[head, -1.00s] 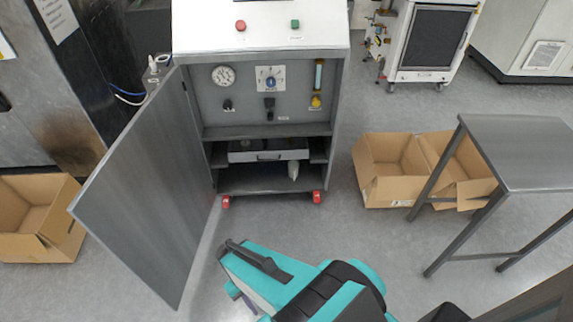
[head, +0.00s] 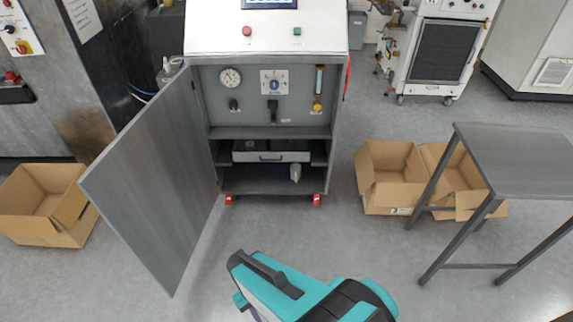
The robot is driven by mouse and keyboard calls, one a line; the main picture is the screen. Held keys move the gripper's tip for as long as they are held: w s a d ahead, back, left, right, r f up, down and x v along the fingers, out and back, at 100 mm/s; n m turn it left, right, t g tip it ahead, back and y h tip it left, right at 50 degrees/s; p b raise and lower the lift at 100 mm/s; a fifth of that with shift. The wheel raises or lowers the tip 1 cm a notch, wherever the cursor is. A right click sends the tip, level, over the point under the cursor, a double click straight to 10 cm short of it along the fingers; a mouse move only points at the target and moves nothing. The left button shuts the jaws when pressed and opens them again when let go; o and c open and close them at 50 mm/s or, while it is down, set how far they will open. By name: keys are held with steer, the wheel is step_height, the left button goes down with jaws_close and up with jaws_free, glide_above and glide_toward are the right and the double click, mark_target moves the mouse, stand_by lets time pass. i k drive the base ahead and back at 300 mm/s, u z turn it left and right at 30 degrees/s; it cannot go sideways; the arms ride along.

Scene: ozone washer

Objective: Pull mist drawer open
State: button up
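The mist drawer (head: 240,156) is a shallow grey tray with a dark bar handle (head: 270,159) on its front. It sits in the lower bay of the grey washer cabinet (head: 214,133), below the gauge panel, and looks pushed in. Small items inside it are too dim to tell. A pale rounded piece (head: 295,173) hangs below its right part. My teal and black arm reaches in from the bottom of the view, over the floor in front of the cabinet and well short of the drawer. My gripper's fingers cannot be made out; the arm's own body hides that end.
The cabinet door (head: 150,190) stands swung open to the left. Open cardboard boxes lie at the left (head: 40,230) and right (head: 385,190) of the cabinet. A metal table (head: 515,160) stands at the right. The floor directly before the cabinet is clear.

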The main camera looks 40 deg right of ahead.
mark_target(281, 149)
steer(key=u, duration=0.15)
steer(key=i, duration=0.9)
steer(key=z, duration=0.05)
